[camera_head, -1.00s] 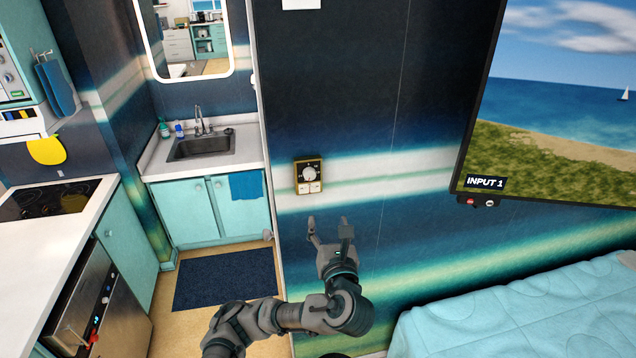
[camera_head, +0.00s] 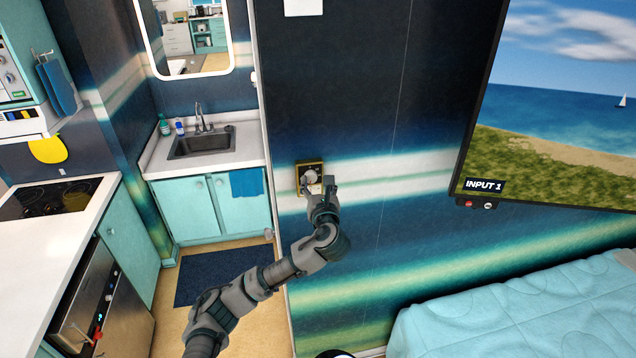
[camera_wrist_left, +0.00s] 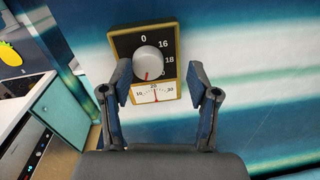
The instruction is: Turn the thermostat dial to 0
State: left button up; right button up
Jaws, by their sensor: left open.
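The thermostat (camera_head: 311,168) is a small gold-framed box on the wall, with a dark face and a light lower scale. Its round grey dial (camera_wrist_left: 149,62) has a red mark pointing toward the bottom, while the 0 is printed above the dial. In the head view, my left gripper (camera_head: 319,186) is in front of the thermostat's lower part and hides some of it. In the left wrist view, the open fingers (camera_wrist_left: 159,80) stand either side of the thermostat's lower half, with the dial between and slightly beyond their tips. I cannot tell whether they touch it. My right gripper is out of view.
A wall screen (camera_head: 560,110) hangs at the right, above a light-blue bed (camera_head: 520,310). A sink (camera_head: 200,146) with teal cabinets is at the left, and a white counter (camera_head: 50,240) is nearer. The wall around the thermostat is clear.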

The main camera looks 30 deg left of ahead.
pick_arm(q)
jog(key=shift+a, duration=0.25)
jog(key=shift+a+f, duration=0.15)
jog(key=shift+a, duration=0.15)
jog(key=shift+a+f, duration=0.15)
jog(key=shift+a, duration=0.65)
jog(key=c, duration=0.9)
jog(key=shift+w+d, duration=0.1)
jog(key=shift+d, duration=0.05)
jog(key=shift+c, duration=1.3)
jog(key=shift+d, duration=0.4)
jog(key=shift+a, duration=0.2)
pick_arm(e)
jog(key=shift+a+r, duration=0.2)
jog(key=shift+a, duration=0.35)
